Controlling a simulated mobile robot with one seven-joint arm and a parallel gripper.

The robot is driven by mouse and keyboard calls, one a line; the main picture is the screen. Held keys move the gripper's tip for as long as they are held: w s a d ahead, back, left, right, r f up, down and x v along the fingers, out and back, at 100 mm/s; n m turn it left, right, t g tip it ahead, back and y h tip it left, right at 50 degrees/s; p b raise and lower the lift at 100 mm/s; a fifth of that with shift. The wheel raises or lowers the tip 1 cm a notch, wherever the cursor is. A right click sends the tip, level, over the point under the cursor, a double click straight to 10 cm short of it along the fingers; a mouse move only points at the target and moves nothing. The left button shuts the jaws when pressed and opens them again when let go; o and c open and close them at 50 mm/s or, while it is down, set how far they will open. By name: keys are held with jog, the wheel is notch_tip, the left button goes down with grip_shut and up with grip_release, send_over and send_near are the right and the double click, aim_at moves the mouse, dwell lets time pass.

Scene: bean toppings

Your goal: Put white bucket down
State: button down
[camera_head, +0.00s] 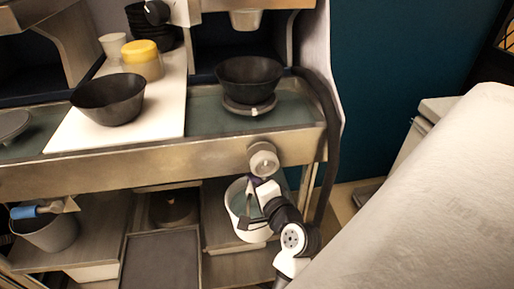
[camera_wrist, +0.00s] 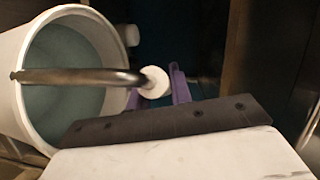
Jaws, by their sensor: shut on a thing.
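The white bucket (camera_head: 253,236) is at the lower middle of the head view, below the front edge of the counter and in front of the lower shelf. I cannot tell whether its base touches a surface. In the wrist view the bucket (camera_wrist: 12,92) fills the left side, its open mouth showing a grey-green inside. A metal handle bar crosses the mouth and ends in a white round grip. My gripper (camera_wrist: 157,87) has its purple fingers shut around this grip. In the head view my gripper (camera_head: 257,190) is at the bucket's upper right; the fingertips are partly hidden.
A black bowl (camera_head: 108,100) stands on a white board, and another black bowl (camera_head: 249,76) sits on a round base on the counter. A grey bucket (camera_head: 48,232) is at lower left. A dark tray (camera_head: 160,262) lies beside the shelf. A pale surface (camera_head: 430,200) fills the right.

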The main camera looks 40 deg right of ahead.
jog(key=w+d+f+p, duration=0.1)
jog(key=w+d+f, duration=0.2)
jog(key=w, duration=0.4)
jog(key=shift+w+d, duration=0.4)
jog(key=shift+d, duration=0.5)
jog(key=shift+f, duration=0.15)
jog(key=c, duration=1.6)
grip_release()
jog(key=shift+f, duration=0.25)
jog(key=o, duration=0.3)
jog(key=shift+o, duration=0.2)
jog(key=shift+r, duration=0.15)
jog(key=b+v, duration=0.1)
jog(key=v, duration=1.1)
